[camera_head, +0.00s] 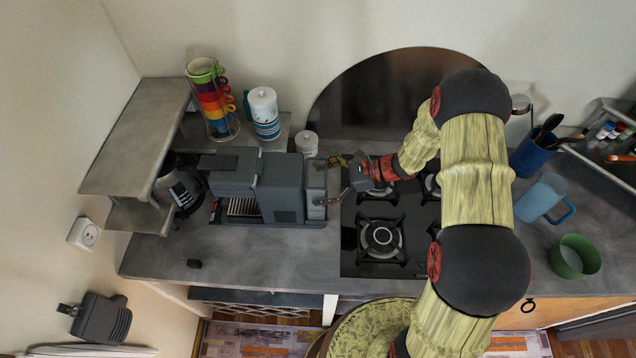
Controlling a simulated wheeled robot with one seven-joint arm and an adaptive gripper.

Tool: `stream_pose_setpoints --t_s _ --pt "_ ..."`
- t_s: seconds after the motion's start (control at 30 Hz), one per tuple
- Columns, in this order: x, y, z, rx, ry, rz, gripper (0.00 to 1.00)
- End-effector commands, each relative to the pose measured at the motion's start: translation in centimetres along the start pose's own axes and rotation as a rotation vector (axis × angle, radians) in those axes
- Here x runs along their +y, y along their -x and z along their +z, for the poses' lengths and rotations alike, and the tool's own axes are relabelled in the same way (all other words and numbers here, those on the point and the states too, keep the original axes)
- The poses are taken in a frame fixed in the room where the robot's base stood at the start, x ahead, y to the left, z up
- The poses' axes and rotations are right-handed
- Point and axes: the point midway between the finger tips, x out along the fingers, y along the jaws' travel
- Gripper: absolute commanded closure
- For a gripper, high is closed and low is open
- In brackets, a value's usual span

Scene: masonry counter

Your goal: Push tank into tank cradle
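The coffee machine (283,190) is a dark grey box on the counter, left of the hob. A lighter grey, narrow box, which looks like the tank (315,180), stands at the machine's right side. The tank cradle cannot be made out apart from the tank and machine. My gripper (335,181) comes from the right and points left at the tank. Its two fingers are spread apart, one toward the back and one toward the front. The fingertips are at or very close to the tank's right side; I cannot tell whether they touch it.
The gas hob (381,238) lies under my forearm. A small white jar (306,143) stands behind the tank. A rack of coloured cups (213,100) and a white-blue canister (264,113) stand behind the machine. A blue mug (541,199) and green cup (573,257) are at right.

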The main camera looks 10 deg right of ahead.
Motion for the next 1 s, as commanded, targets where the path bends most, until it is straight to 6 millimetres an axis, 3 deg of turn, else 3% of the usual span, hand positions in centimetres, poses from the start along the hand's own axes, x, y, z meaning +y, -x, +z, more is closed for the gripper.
stream_pose_setpoints --t_s 0.37,0.53,1.0 --pt "0.0 0.0 0.0 0.001 -0.001 0.0 0.0" --pt "-0.1 0.9 0.0 0.0 -0.001 -0.002 0.0" --pt "-0.1 9.7 -0.1 0.001 -0.001 -0.003 0.0"
